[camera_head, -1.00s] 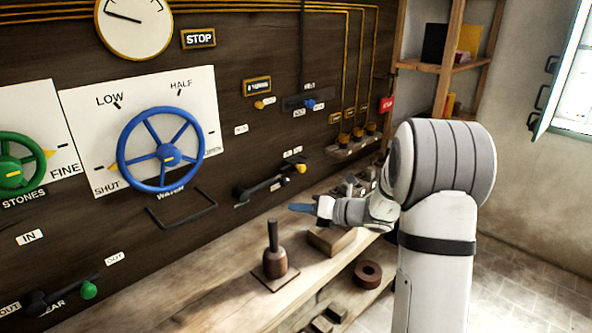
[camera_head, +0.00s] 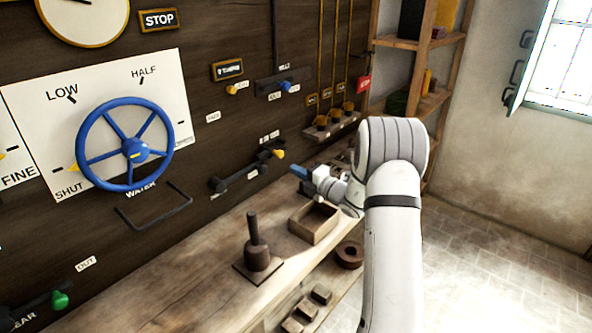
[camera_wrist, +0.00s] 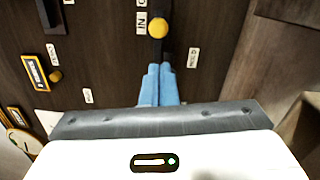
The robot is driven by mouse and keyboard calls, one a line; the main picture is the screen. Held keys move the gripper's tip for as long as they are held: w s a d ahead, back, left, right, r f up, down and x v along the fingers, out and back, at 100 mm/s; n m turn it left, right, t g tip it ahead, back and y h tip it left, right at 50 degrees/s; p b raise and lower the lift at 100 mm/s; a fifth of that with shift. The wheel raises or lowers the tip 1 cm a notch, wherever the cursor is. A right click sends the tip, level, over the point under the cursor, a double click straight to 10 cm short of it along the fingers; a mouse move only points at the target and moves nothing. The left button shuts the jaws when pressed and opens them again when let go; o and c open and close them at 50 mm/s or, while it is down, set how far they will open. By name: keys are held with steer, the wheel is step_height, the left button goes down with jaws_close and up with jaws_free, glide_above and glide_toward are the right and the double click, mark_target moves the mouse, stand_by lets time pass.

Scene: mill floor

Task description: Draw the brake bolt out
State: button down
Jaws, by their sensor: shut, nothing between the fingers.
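My gripper (camera_head: 299,171) has blue fingers, shut and empty, just right of and below the knob, with a gap showing. In the wrist view the yellow knob (camera_wrist: 158,27) is straight beyond the shut fingertips (camera_wrist: 158,68). A white tag reading IN is beside it. I cannot tell the depth between fingertips and knob.
A blue handwheel (camera_head: 125,145) and a dark bar handle (camera_head: 153,212) are to the left. Below, a bench (camera_head: 185,262) holds a wooden box (camera_head: 314,237) and a dark handled tool (camera_head: 257,258). A blue-knobbed slide (camera_head: 286,86) is above. Open floor lies right.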

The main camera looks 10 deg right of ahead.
steer(key=p, duration=0.1)
glide_toward(268, 155)
steer(key=x, duration=0.4)
steer(key=shift+d, duration=0.15)
steer(key=w+d, duration=0.2)
steer(key=d, duration=0.1)
steer(key=shift+w+d, duration=0.3)
steer(key=v, duration=1)
steer(key=shift+p, duration=0.3)
